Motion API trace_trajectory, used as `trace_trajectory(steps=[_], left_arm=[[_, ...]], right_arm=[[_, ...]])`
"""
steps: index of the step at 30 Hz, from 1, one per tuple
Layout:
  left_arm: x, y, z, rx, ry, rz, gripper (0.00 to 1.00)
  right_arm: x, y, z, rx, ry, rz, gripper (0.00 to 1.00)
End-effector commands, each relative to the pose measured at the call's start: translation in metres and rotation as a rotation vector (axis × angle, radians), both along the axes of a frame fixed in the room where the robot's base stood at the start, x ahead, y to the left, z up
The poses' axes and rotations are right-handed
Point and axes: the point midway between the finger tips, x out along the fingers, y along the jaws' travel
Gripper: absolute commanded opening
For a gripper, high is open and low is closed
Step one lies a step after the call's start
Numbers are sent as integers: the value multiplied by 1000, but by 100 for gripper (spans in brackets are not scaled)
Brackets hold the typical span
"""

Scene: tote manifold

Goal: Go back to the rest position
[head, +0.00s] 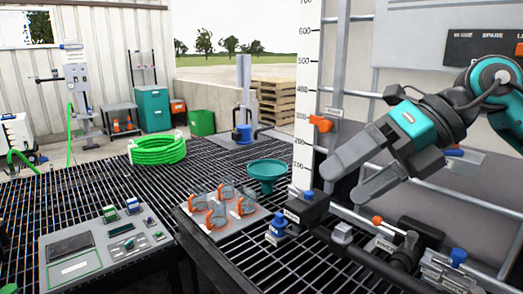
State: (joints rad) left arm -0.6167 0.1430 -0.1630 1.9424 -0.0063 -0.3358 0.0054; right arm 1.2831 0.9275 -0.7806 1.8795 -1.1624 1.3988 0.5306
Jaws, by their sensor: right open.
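My right gripper (345,182) comes in from the right, in front of the caged tote (345,85) with its white level scale. Its two grey fingers are apart, pointing down and left, with nothing visible between them. It is above the black manifold pipe (345,240), which has blue and orange-red handled valves along it. The fingertips look close to the pipe's left end; I cannot tell the exact gap. My left gripper is not in view.
A grey panel (105,248) with small parts is at front left. A green hose coil (157,148) lies farther back. The grating's middle is free.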

Motion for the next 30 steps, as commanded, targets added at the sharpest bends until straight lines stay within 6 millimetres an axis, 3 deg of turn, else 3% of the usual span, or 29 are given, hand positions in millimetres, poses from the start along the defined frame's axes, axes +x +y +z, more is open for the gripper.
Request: trace_trajectory(steps=[1,3,9,13,17,20,23,26,30], left_arm=[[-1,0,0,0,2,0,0],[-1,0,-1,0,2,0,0],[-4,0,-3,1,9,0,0],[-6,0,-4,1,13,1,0],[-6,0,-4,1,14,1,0],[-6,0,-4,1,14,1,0],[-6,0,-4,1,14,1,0],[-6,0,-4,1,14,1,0],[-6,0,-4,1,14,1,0]], right_arm=[[-5,21,-12,104,54,42,100],[-10,45,-18,254,117,78,100],[-13,87,-27,696,321,57,100],[-3,94,-36,972,465,-55,100],[16,86,-59,1221,615,-239,100],[31,72,-91,1383,735,-432,100],[42,53,-135,1514,853,-660,100],[43,32,-192,1603,973,-922,100],[19,2,-286,1652,1139,-1331,100]])
